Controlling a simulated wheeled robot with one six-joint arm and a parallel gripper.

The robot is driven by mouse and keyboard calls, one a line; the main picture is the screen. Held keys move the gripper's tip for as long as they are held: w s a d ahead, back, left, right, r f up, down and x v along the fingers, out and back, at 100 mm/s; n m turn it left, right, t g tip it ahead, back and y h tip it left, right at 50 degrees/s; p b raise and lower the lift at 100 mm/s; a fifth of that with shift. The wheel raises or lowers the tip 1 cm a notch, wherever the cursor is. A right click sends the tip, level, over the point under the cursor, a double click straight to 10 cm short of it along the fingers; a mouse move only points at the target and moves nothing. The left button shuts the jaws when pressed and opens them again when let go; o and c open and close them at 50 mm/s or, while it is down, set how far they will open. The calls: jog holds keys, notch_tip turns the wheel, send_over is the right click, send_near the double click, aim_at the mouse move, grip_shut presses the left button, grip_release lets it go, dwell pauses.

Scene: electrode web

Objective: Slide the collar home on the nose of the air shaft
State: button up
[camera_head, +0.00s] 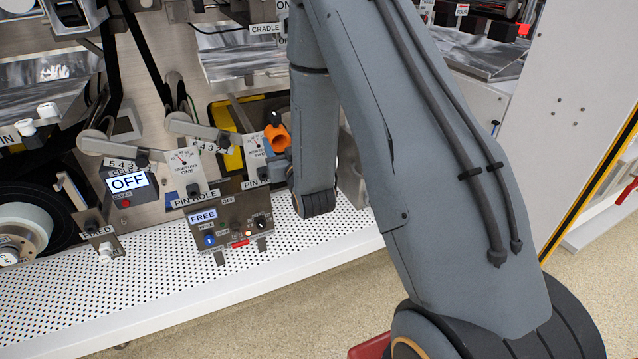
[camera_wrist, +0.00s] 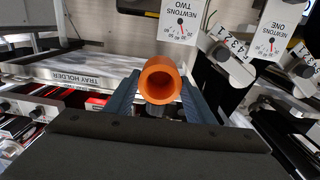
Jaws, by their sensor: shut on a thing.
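An orange ring-shaped collar (camera_wrist: 147,84) is held between the two blue fingers of my gripper (camera_wrist: 160,78) in the wrist view. Its open bore faces the camera. In the head view the orange collar (camera_head: 277,136) shows beside my forearm, near the NEWTONS TWO dial; most of my gripper is hidden there. At the left edge of the head view is a black roll with a pale core (camera_head: 22,232). I cannot tell for sure which part is the air shaft's nose.
Dials (camera_head: 185,160) and lever arms crowd the machine face. The deck's front is clear.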

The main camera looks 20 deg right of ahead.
jog(key=w+d+f+b, duration=0.3)
jog(key=d+f+b, duration=0.8)
jog(key=f+b, duration=0.2)
jog(key=w+d+f+b, duration=0.4)
jog(key=d+f+b, duration=0.8)
jog(key=f, duration=0.3)
jog(key=shift+f+n+y+b, duration=0.25)
jog(key=shift+n+y+b, duration=0.05)
jog(key=shift+b, duration=0.25)
jog(key=shift+w+b, duration=0.55)
jog(key=shift+w, duration=2.3)
jog(key=shift+w+a, duration=0.15)
jog(key=shift+w, duration=1.8)
jog(key=o, duration=1.6)
